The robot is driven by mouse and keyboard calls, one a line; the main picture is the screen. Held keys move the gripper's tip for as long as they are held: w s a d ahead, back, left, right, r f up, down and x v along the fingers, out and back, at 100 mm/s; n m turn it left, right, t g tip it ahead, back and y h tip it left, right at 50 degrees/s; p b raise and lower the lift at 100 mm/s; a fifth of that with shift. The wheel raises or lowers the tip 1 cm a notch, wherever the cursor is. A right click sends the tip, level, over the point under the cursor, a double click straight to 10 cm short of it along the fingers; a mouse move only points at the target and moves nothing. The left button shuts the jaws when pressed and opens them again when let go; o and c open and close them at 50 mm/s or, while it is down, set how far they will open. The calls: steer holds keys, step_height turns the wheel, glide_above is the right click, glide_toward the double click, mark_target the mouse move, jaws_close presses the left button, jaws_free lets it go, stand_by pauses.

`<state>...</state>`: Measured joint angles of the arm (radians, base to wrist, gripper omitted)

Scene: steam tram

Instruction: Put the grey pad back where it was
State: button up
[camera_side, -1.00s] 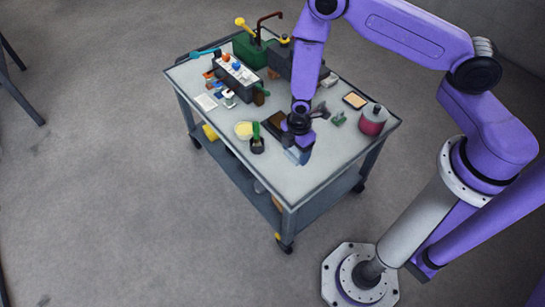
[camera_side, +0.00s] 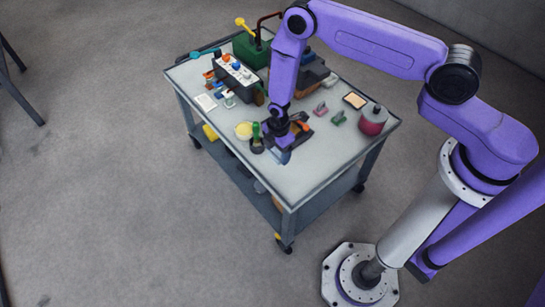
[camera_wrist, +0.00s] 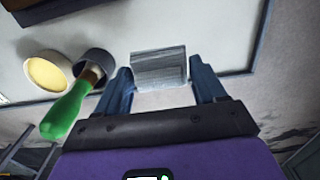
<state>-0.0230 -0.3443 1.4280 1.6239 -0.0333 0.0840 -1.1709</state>
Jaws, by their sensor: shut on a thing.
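The grey pad (camera_wrist: 160,68) is a small ribbed block between my two blue fingers in the wrist view. My gripper (camera_wrist: 163,82) is shut on it. In the side view my gripper (camera_side: 282,153) is low over the front part of the cart top (camera_side: 300,180), just right of a dark cup with a green-handled tool. The pad is hidden or too small to tell there. I cannot tell whether it touches the cart top.
The dark cup (camera_wrist: 93,64) with its green handle (camera_wrist: 66,112) and a yellow dish (camera_wrist: 46,74) stand close on the left. A red canister (camera_side: 373,122), a green piece (camera_side: 338,118) and a framed tan tile (camera_side: 355,100) are to the right. The front right corner is clear.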

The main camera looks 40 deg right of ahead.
mark_target(273, 152)
steer(key=shift+w+a+f, duration=0.15)
steer(key=shift+w+f, duration=0.35)
steer(key=shift+f, duration=0.15)
steer(key=shift+w+a+f, duration=0.15)
steer(key=shift+w+f, duration=0.3)
steer(key=shift+f, duration=1.7)
steer(key=o, duration=0.7)
steer(key=shift+f, duration=0.1)
steer(key=shift+c, duration=0.2)
